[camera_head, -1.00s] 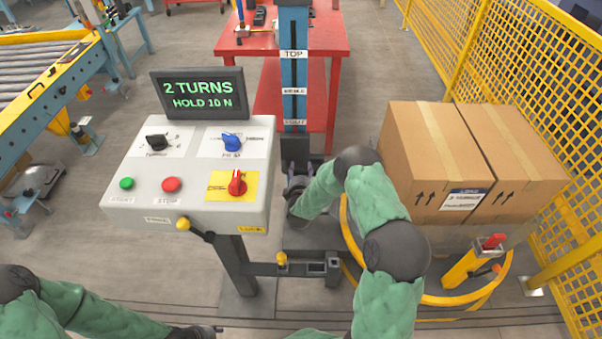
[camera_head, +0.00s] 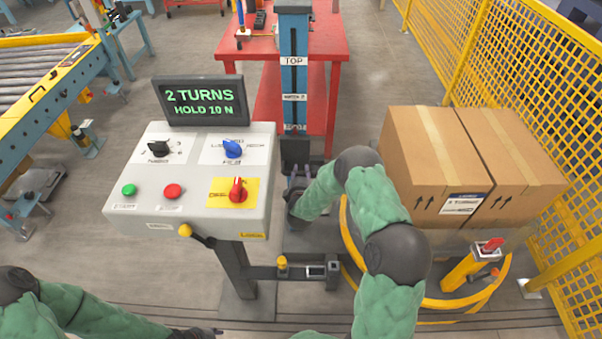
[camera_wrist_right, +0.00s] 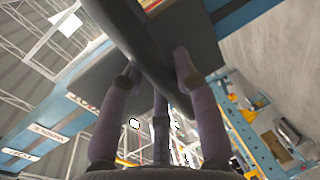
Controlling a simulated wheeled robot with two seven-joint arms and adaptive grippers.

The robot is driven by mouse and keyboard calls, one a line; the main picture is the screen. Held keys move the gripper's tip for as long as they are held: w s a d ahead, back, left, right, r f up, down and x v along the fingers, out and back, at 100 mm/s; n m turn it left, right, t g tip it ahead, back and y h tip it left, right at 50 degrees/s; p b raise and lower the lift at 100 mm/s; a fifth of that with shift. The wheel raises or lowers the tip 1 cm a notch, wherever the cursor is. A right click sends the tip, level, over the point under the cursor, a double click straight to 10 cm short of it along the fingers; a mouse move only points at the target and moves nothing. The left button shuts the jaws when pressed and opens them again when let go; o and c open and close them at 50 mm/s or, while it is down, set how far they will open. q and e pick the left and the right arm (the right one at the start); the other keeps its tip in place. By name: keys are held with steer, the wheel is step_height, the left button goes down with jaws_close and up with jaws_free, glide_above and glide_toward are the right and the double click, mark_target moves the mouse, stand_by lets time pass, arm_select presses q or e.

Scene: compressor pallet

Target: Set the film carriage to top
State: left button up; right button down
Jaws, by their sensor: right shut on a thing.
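The blue mast (camera_head: 294,45) stands beyond the control desk, with TOP, middle and bottom labels down its front. The dark film carriage (camera_head: 295,150) sits at the mast's lower end, just below the bottom label. My right gripper (camera_head: 301,180) is at the carriage, partly hidden by my own wrist. In the right wrist view, its purple-grey fingers (camera_wrist_right: 158,85) are closed around a dark bar (camera_wrist_right: 142,50) of the carriage. My left gripper (camera_head: 208,331) is low at the picture's bottom edge, away from the mast; its fingers are too small to read.
The control desk (camera_head: 120,198) with knobs, buttons and a screen (camera_head: 202,102) reading "2 TURNS HOLD 10 N" stands left of the mast. Cardboard boxes (camera_head: 425,165) stand right of my right arm. A red table (camera_head: 335,45) is behind, and a yellow fence (camera_head: 520,60) runs along the right.

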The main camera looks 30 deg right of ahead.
step_height(320, 180, up, 24)
steer(key=p, duration=1.5)
steer(key=shift+f, duration=0.2)
steer(key=c, duration=0.9)
jaws_free()
steer(key=shift+f, duration=0.1)
steer(key=v, duration=1.2)
steer(key=shift+s+f, duration=0.1)
steer(key=shift+f, duration=0.1)
